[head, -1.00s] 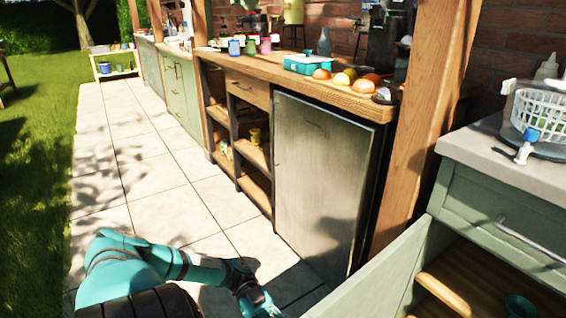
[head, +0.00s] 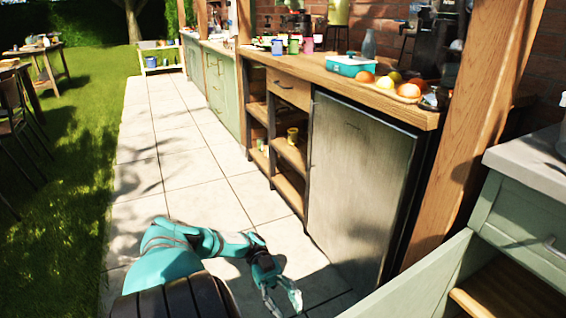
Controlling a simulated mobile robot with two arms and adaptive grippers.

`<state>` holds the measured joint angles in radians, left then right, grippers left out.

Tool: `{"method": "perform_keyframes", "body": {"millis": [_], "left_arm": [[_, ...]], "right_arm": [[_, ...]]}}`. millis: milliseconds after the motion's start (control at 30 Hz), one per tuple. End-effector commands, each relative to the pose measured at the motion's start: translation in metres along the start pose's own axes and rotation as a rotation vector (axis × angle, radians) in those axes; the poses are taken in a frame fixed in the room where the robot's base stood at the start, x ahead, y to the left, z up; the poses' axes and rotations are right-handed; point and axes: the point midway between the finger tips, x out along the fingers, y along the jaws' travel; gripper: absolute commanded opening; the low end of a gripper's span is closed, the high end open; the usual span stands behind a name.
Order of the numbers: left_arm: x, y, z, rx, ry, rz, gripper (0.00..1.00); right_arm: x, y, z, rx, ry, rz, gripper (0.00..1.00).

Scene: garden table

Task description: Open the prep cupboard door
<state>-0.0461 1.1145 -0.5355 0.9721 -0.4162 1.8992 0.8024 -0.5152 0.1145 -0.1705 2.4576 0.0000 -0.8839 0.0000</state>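A green cupboard (head: 528,224) with a grey top stands at the right edge. Its green door (head: 425,284) stands swung out at the lower right, and a wooden shelf (head: 505,290) shows inside. More green cupboard fronts (head: 222,88) stand shut farther along the counter; I cannot tell by label which is the prep cupboard. My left gripper (head: 283,303), on the teal arm, is low over the paving, left of the open door and apart from it. Its fingers are spread and nothing shows between them. My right gripper is out of view.
A grey metal fridge (head: 357,185) stands shut under the wooden counter (head: 300,68), beside open shelves (head: 288,155). A wooden post (head: 478,130) rises between fridge and green cupboard. The paved path (head: 180,150) is clear; lawn, chairs and a table lie left.

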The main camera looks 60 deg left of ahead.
Motion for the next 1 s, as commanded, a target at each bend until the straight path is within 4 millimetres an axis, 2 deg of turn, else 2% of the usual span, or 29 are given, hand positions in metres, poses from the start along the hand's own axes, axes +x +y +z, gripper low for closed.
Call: {"method": "perform_keyframes", "body": {"millis": [100,267,1000], "left_arm": [[-0.011,-0.001,0.000,0.001,-0.001,-0.001,0.34],[-0.017,0.000,0.000,0.000,0.001,0.001,0.34],[-0.018,0.001,0.000,-0.001,0.000,0.001,0.34]], "right_arm": [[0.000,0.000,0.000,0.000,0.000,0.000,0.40],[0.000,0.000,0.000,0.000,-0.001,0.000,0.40],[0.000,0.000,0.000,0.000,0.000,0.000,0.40]]}}
